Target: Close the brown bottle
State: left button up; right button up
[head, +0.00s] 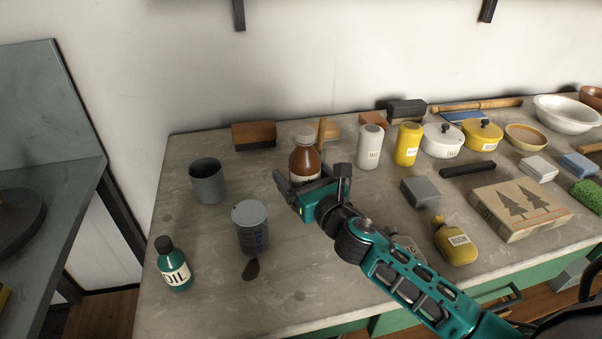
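The brown bottle (305,158) stands upright near the back of the grey worktop. A pale grey cap (304,132) shows at its top; I cannot tell whether it is fastened. My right gripper (312,180) comes in from the right and is at the front of the bottle's lower part. Its fingers are spread apart, one to either side of the bottle, with a visible gap on the right. The gripper hides the bottle's base and part of its pale label. My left gripper is not in view.
A grey cup (207,181), a grey-lidded tin (251,228) and a green oil bottle (174,264) stand to the left. A dark spill (251,270) lies before the tin. White (370,147) and yellow (408,144) containers stand right of the brown bottle. The right side is crowded.

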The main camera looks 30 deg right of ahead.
jog(key=shift+o, duration=0.5)
jog(key=shift+r, duration=0.25)
jog(key=s, duration=0.5)
jog(key=s+b, duration=0.1)
jog(key=s, duration=0.4)
jog(key=shift+s+f, duration=0.2)
jog(key=shift+s, duration=0.2)
jog(key=shift+s+r, duration=0.15)
jog(key=shift+s, duration=0.5)
